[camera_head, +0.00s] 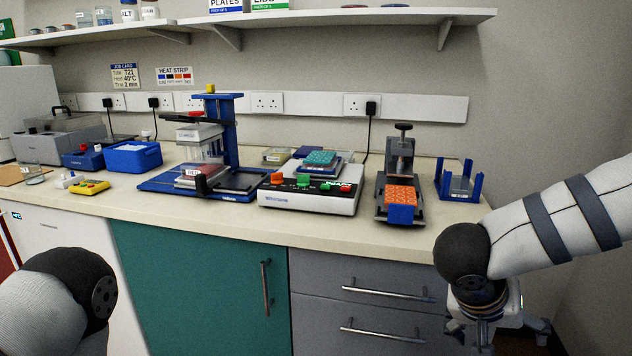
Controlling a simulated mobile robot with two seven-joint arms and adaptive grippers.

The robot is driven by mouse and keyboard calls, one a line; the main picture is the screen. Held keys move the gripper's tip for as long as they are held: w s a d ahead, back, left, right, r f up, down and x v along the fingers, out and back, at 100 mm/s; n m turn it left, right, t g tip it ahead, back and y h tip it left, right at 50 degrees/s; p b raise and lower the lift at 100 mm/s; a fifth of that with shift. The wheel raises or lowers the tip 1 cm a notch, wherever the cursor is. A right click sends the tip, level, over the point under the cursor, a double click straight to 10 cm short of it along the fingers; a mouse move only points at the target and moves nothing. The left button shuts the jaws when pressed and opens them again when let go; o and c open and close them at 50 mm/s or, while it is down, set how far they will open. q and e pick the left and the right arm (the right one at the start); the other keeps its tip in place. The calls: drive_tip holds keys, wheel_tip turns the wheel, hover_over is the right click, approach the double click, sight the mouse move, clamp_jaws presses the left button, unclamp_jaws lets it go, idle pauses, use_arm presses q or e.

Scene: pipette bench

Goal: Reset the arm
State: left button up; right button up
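My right arm (560,225) comes in from the right edge and bends down in front of the bench. My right gripper (500,332) hangs below it, in front of the grey drawers' right side. Its finger parts stand spread apart and I see nothing held between them; the lowest parts are hard to make out. Only a rounded dark and pale part of my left arm (70,295) shows at the lower left. My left gripper is outside the view. Neither arm is seen touching anything on the bench.
The bench top (330,228) holds a blue pipetting stand (228,135), a white device with coloured knobs (310,197), a grey press with an orange block (400,195), a blue holder (459,180) and a blue box (133,157). A shelf (330,18) runs above. Open floor space is below the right arm.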

drive_tip(key=s+a+f+n+t+y, duration=0.1)
drive_tip(key=s+a+f+n+y, duration=0.1)
drive_tip(key=s+f, duration=0.6)
drive_tip(key=s+a+f+n+y, duration=0.1)
drive_tip(key=s+a+f+n, duration=0.15)
drive_tip(key=f, duration=0.85)
use_arm(q)
drive_tip(key=shift+s, duration=0.4)
use_arm(e)
drive_tip(key=s+f+g+y, duration=0.1)
drive_tip(key=s+f+g, duration=0.1)
drive_tip(key=s, duration=0.9)
drive_tip(key=s+f+g+y, duration=0.2)
drive_tip(key=s+f+g, duration=0.1)
drive_tip(key=s, duration=0.9)
drive_tip(key=shift+a+g+y, duration=0.3)
drive_tip(key=shift+f+n, duration=0.15)
drive_tip(key=shift+n, duration=0.1)
